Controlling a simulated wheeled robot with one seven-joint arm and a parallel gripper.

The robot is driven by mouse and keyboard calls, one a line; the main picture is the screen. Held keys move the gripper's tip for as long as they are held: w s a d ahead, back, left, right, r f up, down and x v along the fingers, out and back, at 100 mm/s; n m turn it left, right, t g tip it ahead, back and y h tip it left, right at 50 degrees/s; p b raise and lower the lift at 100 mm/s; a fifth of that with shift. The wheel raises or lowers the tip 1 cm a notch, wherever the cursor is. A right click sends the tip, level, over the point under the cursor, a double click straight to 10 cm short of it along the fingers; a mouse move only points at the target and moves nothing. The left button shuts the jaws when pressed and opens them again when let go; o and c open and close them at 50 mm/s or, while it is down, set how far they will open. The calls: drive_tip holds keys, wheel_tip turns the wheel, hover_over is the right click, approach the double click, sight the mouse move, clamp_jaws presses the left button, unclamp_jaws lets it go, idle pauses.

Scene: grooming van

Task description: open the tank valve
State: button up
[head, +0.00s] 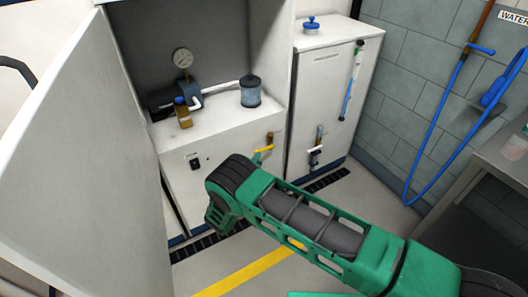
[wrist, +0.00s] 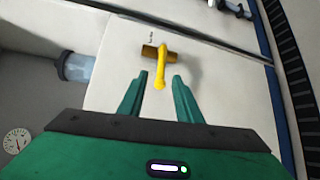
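A brass valve (wrist: 150,52) with a yellow lever (wrist: 162,62) sits on the white cabinet front in the wrist view. Small print beside it is too small to read. In the head view the yellow lever (head: 264,150) shows above my arm, at the cabinet's right side. My gripper (wrist: 161,77) is open, its two green fingers apart. The lever's free end lies between the fingertips in the picture; I see no contact, and the depth gap is unclear.
A second valve (head: 316,157) is on the white tank cabinet (head: 328,85) to the right. A gauge (head: 182,58) and a clear filter jar (head: 250,92) stand on the shelf above. An open door panel (head: 85,170) stands at left. A blue hose (head: 445,115) hangs at right.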

sight(263, 150)
drive_tip(key=x, duration=1)
drive_tip(key=shift+w+a+f, duration=0.2)
drive_tip(key=shift+a+f, duration=0.1)
drive_tip(key=shift+f, duration=0.05)
